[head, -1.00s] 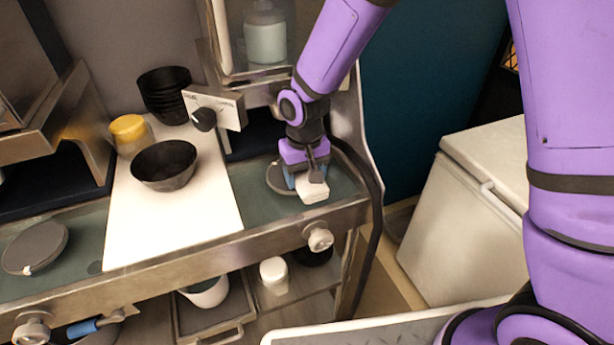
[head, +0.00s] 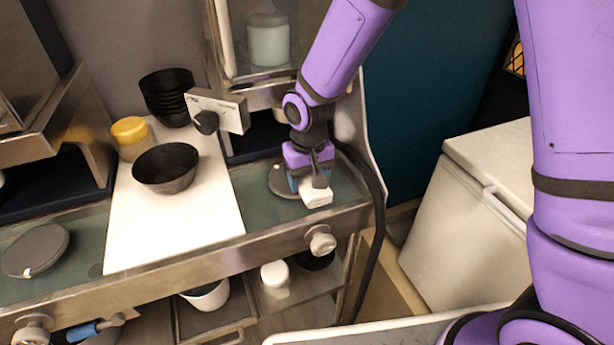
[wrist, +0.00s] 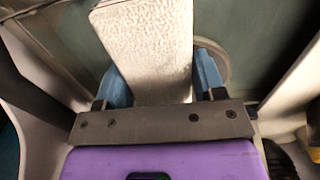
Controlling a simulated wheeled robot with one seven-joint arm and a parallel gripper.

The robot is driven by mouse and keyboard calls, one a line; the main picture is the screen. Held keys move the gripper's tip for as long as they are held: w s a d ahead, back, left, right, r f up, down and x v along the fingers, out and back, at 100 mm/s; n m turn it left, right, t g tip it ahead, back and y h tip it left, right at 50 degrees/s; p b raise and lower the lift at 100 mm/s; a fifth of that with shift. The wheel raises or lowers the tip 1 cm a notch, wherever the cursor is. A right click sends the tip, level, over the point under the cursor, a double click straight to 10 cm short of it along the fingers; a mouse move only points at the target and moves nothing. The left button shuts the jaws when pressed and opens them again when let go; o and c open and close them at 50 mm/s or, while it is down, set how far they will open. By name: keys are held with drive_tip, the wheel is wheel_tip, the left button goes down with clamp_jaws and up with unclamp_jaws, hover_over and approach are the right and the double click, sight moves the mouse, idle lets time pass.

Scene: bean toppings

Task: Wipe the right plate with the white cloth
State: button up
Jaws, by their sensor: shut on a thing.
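My gripper (head: 308,184) is shut on the white cloth (head: 317,195), a thick, folded-looking block. In the wrist view the cloth (wrist: 148,45) sits between my two blue fingers. The right plate (head: 281,179), round and grey, lies on the counter beneath and to the left of my gripper, and the gripper hides part of it. Its rim also shows at the right of the cloth in the wrist view (wrist: 222,62). The cloth is over the plate's front right side; I cannot tell whether it touches.
A second grey plate (head: 36,250) lies at the far left. A black bowl (head: 166,168) stands on a white board (head: 172,225), with stacked black bowls (head: 167,97) and a yellow-lidded jar (head: 131,138) behind. A knobbed box (head: 218,110) juts out left of my arm. A black hose (head: 374,210) hangs at right.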

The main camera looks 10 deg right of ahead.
drive_tip(key=shift+s+d, duration=0.2)
drive_tip(key=shift+s, duration=0.65)
drive_tip(key=shift+w+a, duration=0.15)
drive_tip(key=shift+w, duration=0.35)
drive_tip(key=shift+w+a, duration=0.15)
drive_tip(key=shift+w, duration=0.35)
drive_tip(key=shift+w+r, duration=0.2)
drive_tip(key=shift+w, duration=0.25)
drive_tip(key=shift+s, duration=0.2)
drive_tip(key=shift+s+d+f, duration=0.1)
drive_tip(key=shift+s+d, duration=0.05)
drive_tip(key=shift+s, duration=0.5)
drive_tip(key=shift+s+d+f, duration=0.1)
drive_tip(key=shift+s+d, duration=0.05)
drive_tip(key=shift+s, duration=0.45)
